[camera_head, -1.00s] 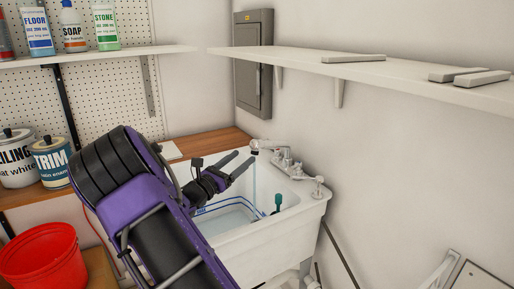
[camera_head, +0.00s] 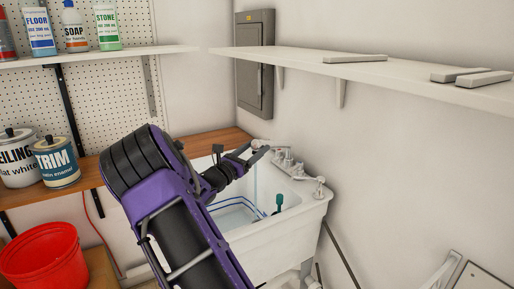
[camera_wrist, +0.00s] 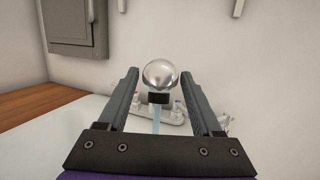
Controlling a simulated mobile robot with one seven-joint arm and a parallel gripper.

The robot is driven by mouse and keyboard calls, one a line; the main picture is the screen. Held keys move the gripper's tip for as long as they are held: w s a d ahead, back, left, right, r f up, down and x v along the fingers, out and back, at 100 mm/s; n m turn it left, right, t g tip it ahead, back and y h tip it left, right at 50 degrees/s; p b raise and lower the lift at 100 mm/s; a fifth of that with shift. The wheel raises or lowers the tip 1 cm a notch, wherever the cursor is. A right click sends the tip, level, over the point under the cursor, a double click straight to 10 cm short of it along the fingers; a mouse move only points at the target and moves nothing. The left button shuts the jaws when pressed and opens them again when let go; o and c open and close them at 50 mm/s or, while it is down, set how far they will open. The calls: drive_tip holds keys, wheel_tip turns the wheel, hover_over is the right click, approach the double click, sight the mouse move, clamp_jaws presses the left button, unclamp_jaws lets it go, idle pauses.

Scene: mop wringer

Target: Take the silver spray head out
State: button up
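The silver spray head (camera_wrist: 161,74) shows in the wrist view as a shiny rounded knob with a dark ring below it. A pale bluish stream runs down beneath it. My gripper (camera_wrist: 163,80) is open, with one finger on each side of the spray head and a visible gap on both sides. In the head view my gripper (camera_head: 256,153) is at the faucet over the sink and covers most of the spout. The faucet base (camera_head: 284,160) stands on the sink's back edge.
The white sink (camera_head: 290,225) holds water and a teal-handled thing (camera_head: 279,199). The faucet handle (camera_head: 319,187) is to the right. A shelf (camera_head: 400,72) runs along the wall above. A red bucket (camera_head: 42,262) and paint cans (camera_head: 56,162) are at left.

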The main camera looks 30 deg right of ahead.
clamp_jaws()
drive_tip(key=shift+a, duration=0.1)
drive_tip(key=shift+s+a+r+p, duration=0.1)
drive_tip(key=shift+s+a+r, duration=0.2)
drive_tip(key=shift+a, duration=0.5)
drive_tip(key=shift+s+a+r+p, duration=0.15)
drive_tip(key=shift+a+r, duration=0.1)
drive_tip(key=shift+a, duration=0.55)
drive_tip(key=shift+s+a+r+p, duration=0.1)
drive_tip(key=shift+s+a+r, duration=0.2)
drive_tip(key=shift+a, duration=0.5)
